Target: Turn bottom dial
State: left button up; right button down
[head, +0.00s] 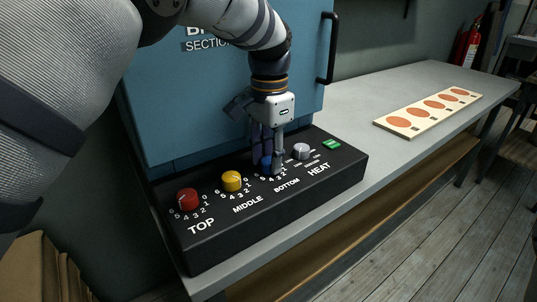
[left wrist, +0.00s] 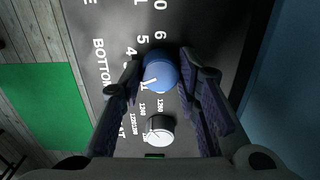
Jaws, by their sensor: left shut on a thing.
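The blue bottom dial (head: 266,162) sits on the black control panel (head: 240,222) beside the word BOTTOM, partly hidden by my gripper in the head view. My left gripper (head: 273,168) comes down on it from above and is shut on it. In the left wrist view the blue dial (left wrist: 161,72) lies between the two fingers of my left gripper (left wrist: 165,70), with its white pointer mark toward the lower left. My right gripper is not in view.
The red top dial (head: 187,199), yellow middle dial (head: 232,181) and grey heat dial (head: 301,151) stand in the same row. A green button (head: 331,144) is at the panel's right end. A blue kiln (head: 200,90) rises behind. A board with orange discs (head: 428,113) lies on the grey table (head: 375,150).

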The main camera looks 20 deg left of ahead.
aim_at(269, 160)
pick_arm(q)
jog(key=n, duration=0.3)
jog(key=shift+n, duration=2)
jog(key=o, duration=1.2)
notch_tip(269, 160, up, 12)
jog(key=shift+r, duration=0.1)
